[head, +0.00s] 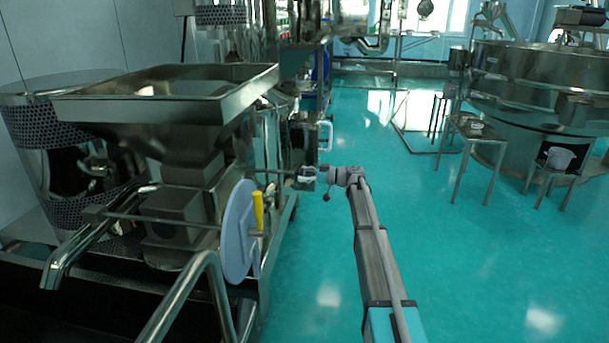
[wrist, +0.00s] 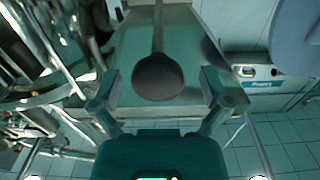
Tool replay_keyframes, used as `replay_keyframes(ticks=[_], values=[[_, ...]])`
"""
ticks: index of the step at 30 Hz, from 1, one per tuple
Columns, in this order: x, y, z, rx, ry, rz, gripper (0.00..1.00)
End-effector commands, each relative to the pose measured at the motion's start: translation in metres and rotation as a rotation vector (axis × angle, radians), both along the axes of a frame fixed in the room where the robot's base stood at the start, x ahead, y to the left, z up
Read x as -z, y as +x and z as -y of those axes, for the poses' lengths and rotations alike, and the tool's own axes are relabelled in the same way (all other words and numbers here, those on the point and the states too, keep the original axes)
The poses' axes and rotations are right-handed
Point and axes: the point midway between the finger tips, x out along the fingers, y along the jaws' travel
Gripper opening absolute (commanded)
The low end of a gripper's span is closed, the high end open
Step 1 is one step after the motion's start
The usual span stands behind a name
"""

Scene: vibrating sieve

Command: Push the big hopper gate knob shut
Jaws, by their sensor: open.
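The big hopper (head: 165,105) is a steel funnel on a machine at the left of the head view. A thin rod (head: 272,171) sticks out from its side toward my gripper (head: 306,175). In the wrist view the dark round gate knob (wrist: 158,78) sits on the end of this rod. My gripper's fingers stand open, one on each side of the knob, with gaps visible on both sides. The knob is in front of the palm; I cannot tell whether it touches it. In the head view my gripper mostly hides the knob.
A pale disc with a yellow handle (head: 258,211) is on the machine's near side, below the rod. A bent steel pipe (head: 190,290) is in front. Steel stools (head: 470,128) and a large round sieve (head: 530,90) stand at right. The green floor between is clear.

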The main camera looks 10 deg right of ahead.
Motion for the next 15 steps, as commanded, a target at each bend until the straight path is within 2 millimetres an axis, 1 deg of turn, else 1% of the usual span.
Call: replay_keyframes(ticks=[4, 5, 6, 14, 15], values=[[0.0, -0.0001, 0.0002, 0.0, 0.0, 0.0, 0.97], [0.0, -0.0001, 0.0002, 0.0, 0.0, 0.0, 0.93], [0.0, -0.0001, 0.0003, 0.0, 0.0, 0.0, 0.86], [0.0, -0.0002, 0.0003, 0.0, 0.0, 0.0, 0.38], [0.0, -0.0004, 0.0002, -0.001, 0.0, 0.0, 0.3]])
